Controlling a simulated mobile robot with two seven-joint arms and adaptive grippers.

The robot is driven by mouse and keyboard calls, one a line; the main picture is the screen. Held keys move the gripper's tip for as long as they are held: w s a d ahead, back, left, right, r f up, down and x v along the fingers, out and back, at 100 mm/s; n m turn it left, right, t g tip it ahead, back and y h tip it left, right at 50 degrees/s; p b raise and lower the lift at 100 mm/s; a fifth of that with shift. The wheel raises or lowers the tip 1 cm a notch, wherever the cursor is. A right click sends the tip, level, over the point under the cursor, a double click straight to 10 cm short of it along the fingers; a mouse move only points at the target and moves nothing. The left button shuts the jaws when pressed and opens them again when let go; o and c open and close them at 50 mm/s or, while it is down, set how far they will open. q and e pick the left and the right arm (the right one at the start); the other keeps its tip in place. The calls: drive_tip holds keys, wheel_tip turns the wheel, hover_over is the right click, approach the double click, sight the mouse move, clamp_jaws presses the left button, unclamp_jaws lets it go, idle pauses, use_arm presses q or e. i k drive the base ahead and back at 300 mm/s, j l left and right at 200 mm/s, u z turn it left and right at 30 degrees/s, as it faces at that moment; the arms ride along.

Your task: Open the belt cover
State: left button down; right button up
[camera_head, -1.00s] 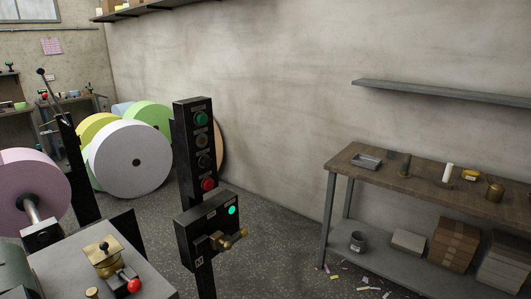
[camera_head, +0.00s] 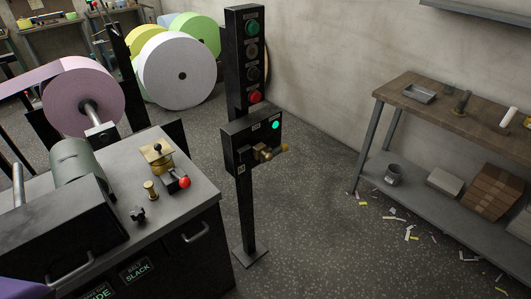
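A dark box-shaped cover (camera_head: 62,236) with a bar handle (camera_head: 72,270) sits on the left part of the grey machine at lower left. It looks like the belt cover, and it appears closed. Its left side is cut off by the picture edge, and no belt shows under it. A grey-green motor (camera_head: 77,167) lies just behind it. Neither of my grippers is in view.
The machine top (camera_head: 190,205) carries brass fittings and a red-knobbed lever (camera_head: 183,182). A black control post (camera_head: 245,180) stands right of the machine. A wooden workbench (camera_head: 450,105) is at right. Speckled floor (camera_head: 310,215) between them is clear, with paper scraps near the bench.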

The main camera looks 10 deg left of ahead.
sight(51, 238)
drive_tip(key=u, duration=1.5)
